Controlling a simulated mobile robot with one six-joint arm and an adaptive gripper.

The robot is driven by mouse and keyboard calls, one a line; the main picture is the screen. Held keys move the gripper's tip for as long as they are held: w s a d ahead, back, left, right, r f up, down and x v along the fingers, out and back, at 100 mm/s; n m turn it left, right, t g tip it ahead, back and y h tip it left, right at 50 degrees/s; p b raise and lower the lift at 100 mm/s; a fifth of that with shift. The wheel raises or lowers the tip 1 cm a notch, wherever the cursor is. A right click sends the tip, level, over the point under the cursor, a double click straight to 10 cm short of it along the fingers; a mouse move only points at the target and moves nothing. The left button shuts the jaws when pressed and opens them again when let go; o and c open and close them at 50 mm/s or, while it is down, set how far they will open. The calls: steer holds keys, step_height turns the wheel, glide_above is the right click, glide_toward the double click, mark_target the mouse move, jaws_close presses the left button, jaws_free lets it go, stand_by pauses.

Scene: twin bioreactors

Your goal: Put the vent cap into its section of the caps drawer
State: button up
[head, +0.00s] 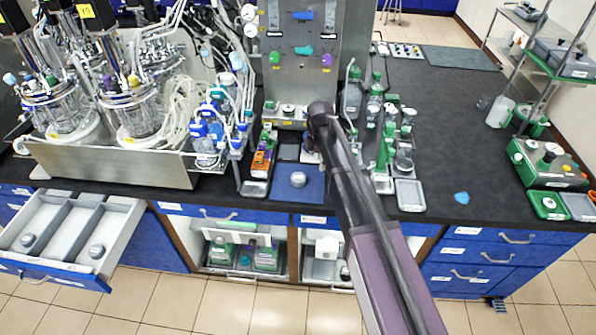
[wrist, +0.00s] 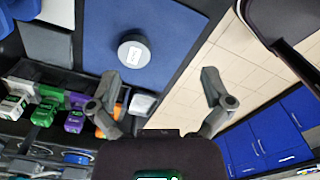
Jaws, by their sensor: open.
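A round grey cap with a white label on top (head: 298,179), which looks like the vent cap, sits on a blue mat (head: 312,190) on the bench. In the wrist view the cap (wrist: 134,52) lies on the blue mat beyond my fingertips, toward the left finger. My gripper (wrist: 162,88) is open and empty, apart from the cap. In the head view my arm hides most of the gripper. The caps drawer (head: 120,222) is pulled open at the lower left, with long sections split by dividers. A grey cap (head: 27,240) sits in its left section and another (head: 96,251) in its right section.
A steel tray (head: 110,165) with glass bioreactor vessels stands behind the drawer. Bottles (head: 375,100) and a small grey tray (head: 409,195) stand right of my arm. In the wrist view, coloured bottles (wrist: 75,115) lie left of my gripper. The right bench is mostly clear.

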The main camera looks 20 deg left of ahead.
steer(key=a+r+n+p, duration=0.1)
steer(key=a+r+n, duration=0.1)
steer(key=a+n, duration=0.2)
steer(key=a, duration=0.2)
steer(key=shift+a+r+p, duration=0.3)
steer(key=shift+a, duration=0.1)
steer(key=shift+w+f, duration=0.1)
steer(key=shift+f, duration=0.05)
steer(key=b, duration=0.9)
glide_above(299, 177)
steer(key=f, duration=0.8)
steer(key=shift+s+a+f, duration=0.1)
steer(key=shift+s+f, duration=0.1)
steer(key=shift+w+f+b, duration=0.1)
steer(key=shift+f+b, duration=2.3)
steer(key=shift+f, duration=0.2)
steer(key=c, duration=0.8)
